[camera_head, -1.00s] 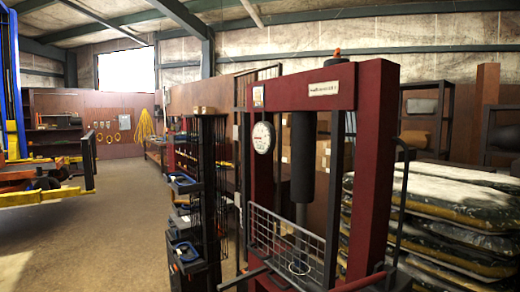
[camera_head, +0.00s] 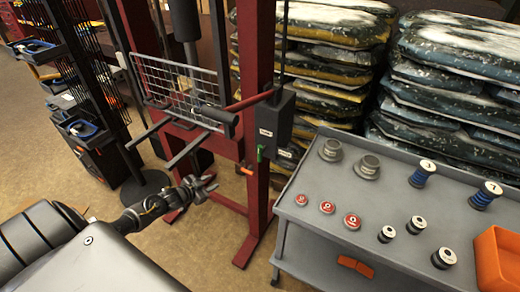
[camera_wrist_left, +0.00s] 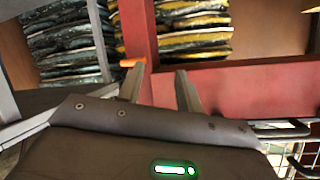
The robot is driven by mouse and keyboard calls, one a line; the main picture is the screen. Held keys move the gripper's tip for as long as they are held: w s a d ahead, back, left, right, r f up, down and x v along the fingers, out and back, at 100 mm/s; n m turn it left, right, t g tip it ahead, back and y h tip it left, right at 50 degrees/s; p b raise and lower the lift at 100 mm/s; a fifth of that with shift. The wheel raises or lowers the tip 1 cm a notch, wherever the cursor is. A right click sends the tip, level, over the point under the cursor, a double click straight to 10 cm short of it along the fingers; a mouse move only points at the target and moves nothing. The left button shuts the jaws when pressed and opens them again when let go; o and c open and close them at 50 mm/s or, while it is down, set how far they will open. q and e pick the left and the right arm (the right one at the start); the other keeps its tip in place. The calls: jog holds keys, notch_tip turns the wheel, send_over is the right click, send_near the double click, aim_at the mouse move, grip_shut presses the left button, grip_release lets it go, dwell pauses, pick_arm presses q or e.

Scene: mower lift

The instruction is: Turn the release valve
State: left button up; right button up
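The red press frame (camera_head: 258,60) stands ahead of me, with a dark labelled pump box (camera_head: 272,122) on its right post. Below the box are a small green part (camera_head: 260,153) and a small orange part (camera_head: 246,170); one may be the release valve, but the view is too small to tell. My left gripper (camera_head: 208,186) is in front of the press, left of the orange part and apart from it. In the left wrist view its two fingers (camera_wrist_left: 160,88) are spread with nothing between them. An orange part (camera_wrist_left: 132,62) shows beyond the left fingertip. My right gripper is not seen.
A grey cart (camera_head: 310,226) with rollers, round pieces and an orange bin (camera_head: 497,262) stands at the right. Stacked bags (camera_head: 330,60) are behind. A wire guard (camera_head: 180,85) and a black-gripped lever (camera_head: 215,117) project from the press. A tool rack (camera_head: 85,90) stands left.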

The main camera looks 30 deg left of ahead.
pick_arm(q)
jog(key=w+d+r+m+t+h, duration=0.1)
jog(key=w+d+r+h, duration=0.15)
jog(key=r, duration=0.45)
jog(key=w+d+r+m+t+h, duration=0.1)
jog(key=d+r+h, duration=0.25)
jog(key=r, duration=0.35)
jog(key=h, duration=0.2)
send_near(260, 153)
jog(key=r, duration=0.2)
jog(key=shift+n, duration=0.3)
jog(key=x, duration=0.3)
jog(key=p+x, duration=0.1)
jog(key=x, duration=0.3)
jog(key=p+x, duration=0.1)
jog(key=x, duration=0.2)
jog(key=shift+w+a+f, duration=0.25)
jog(key=shift+w, duration=0.15)
grip_shut()
